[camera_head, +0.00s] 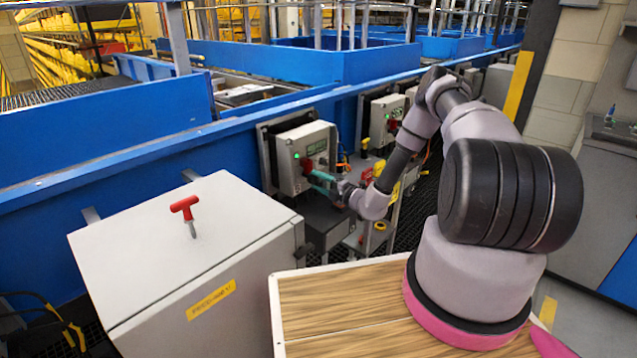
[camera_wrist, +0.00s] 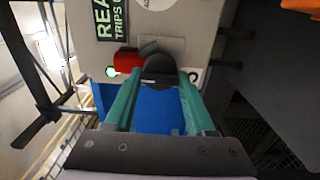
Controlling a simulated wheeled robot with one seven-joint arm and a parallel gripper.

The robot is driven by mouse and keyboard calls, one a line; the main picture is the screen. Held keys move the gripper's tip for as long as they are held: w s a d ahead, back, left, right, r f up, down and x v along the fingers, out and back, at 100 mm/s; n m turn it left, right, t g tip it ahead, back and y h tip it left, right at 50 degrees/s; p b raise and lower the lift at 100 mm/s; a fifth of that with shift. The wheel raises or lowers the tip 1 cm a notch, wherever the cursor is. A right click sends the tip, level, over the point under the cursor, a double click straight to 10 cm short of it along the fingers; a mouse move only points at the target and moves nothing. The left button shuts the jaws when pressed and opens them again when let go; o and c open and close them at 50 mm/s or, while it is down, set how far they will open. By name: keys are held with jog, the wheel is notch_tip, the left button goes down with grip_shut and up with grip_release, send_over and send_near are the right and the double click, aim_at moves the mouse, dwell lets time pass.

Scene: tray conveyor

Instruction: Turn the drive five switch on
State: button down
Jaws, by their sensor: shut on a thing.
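A grey switch box (camera_head: 293,172) is mounted on the blue conveyor side, with a green light and a red part on its face. My gripper (camera_head: 320,182) reaches its front from the right. In the wrist view, the teal fingers of my gripper (camera_wrist: 159,82) are shut on a round black switch knob (camera_wrist: 160,67) on the box face (camera_wrist: 205,20). A red part (camera_wrist: 127,62) sticks out left of the knob beside a lit green lamp (camera_wrist: 111,72). The fingers partly cover the knob's surroundings. I cannot read a drive number on this box.
A large grey cabinet (camera_head: 165,240) with a red T-handle (camera_head: 186,208) stands front left. Another switch box (camera_head: 386,115) is further along the blue conveyor side (camera_head: 110,150). A wooden-topped surface (camera_head: 335,300) lies in front. A yellow-trimmed stand is below my arm.

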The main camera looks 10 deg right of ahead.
jog(key=shift+s+f, duration=0.1)
jog(key=shift+c, duration=1.3)
grip_release()
jog(key=v, duration=1)
jog(key=shift+s+d, duration=0.25)
jog(key=shift+s, duration=0.05)
